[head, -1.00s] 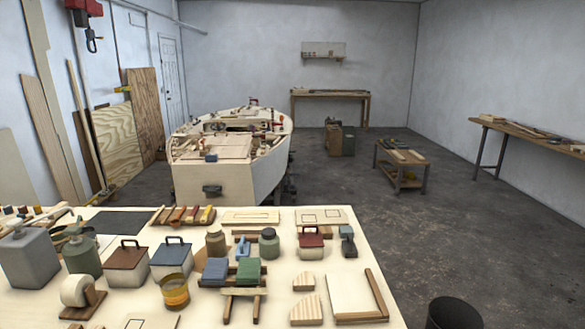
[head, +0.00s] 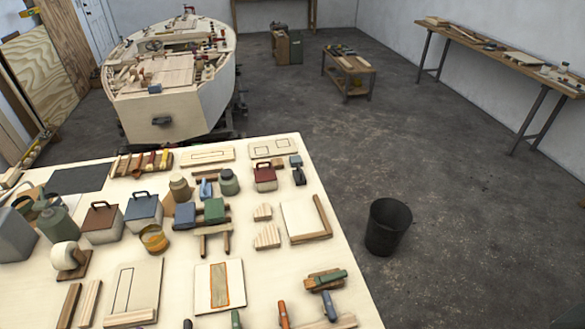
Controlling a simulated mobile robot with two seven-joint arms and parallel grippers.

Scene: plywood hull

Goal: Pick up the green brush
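No thing shows clearly as a green brush. A green-handled tool (head: 331,277) lies on a small wooden piece near the right front of the plywood table (head: 346,262). Another green handle (head: 236,319) is cut off at the bottom edge, left of an orange handle (head: 283,314). I cannot tell whether either green one is the brush. Several tools with coloured handles (head: 151,161) lie in a row on a wooden rack at the table's back. Neither of my grippers is in view.
Lidded boxes (head: 103,223), jars (head: 229,183), green and blue blocks (head: 214,211) and a tape roll (head: 66,256) crowd the table's left and middle. A black bin (head: 387,227) stands on the floor right of the table. A boat hull (head: 172,104) stands behind.

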